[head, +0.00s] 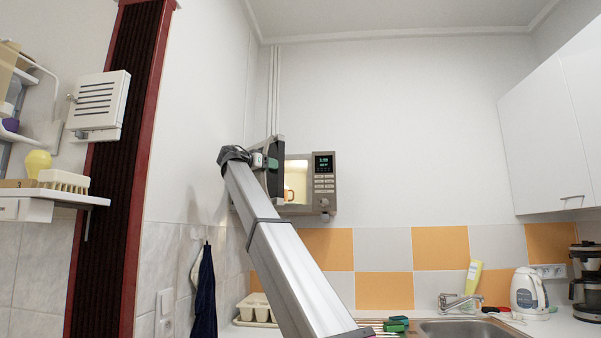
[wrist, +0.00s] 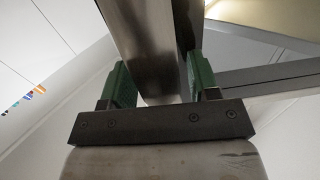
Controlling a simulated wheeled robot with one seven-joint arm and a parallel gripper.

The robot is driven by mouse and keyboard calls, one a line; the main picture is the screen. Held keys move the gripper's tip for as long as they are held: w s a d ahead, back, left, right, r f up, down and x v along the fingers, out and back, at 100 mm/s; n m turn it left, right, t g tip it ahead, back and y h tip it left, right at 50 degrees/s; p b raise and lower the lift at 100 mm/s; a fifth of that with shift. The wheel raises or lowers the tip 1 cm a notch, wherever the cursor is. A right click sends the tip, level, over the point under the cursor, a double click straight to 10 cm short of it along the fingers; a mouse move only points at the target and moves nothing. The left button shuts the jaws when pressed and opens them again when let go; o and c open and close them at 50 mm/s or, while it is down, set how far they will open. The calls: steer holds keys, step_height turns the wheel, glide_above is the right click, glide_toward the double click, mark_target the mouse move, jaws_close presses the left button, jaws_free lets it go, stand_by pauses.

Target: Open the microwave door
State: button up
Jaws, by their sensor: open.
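The microwave (head: 325,188) is mounted on the back wall. Its door (head: 279,160) stands swung out to the left, and the lit inside shows with an orange mug (head: 289,194) in it. My gripper (head: 270,163) is at the door, partly hidden by my own arm. In the wrist view my gripper (wrist: 158,82) has its two green fingers apart. A grey metal bar-like part (wrist: 150,45), seemingly of the door, runs between them. I cannot tell whether either finger touches it.
A white wall cabinet (head: 555,125) hangs at the right. The left wall is close to my arm. The wall right of the microwave is clear.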

steer(key=w+d+n+t+y, duration=0.2)
steer(key=w+d+n+y, duration=0.15)
steer(key=w+d, duration=0.35)
steer(key=w+d+n+t+y, duration=0.25)
steer(key=w+d+y, duration=0.2)
steer(key=w, duration=0.55)
steer(key=v, duration=1.2)
steer(key=w+d+r+n+y, duration=0.1)
steer(key=w+d+r, duration=0.1)
steer(key=w, duration=1.1)
steer(key=shift+w+d+r+y, duration=0.2)
steer(key=shift+d+y, duration=0.1)
steer(key=shift+y, duration=0.1)
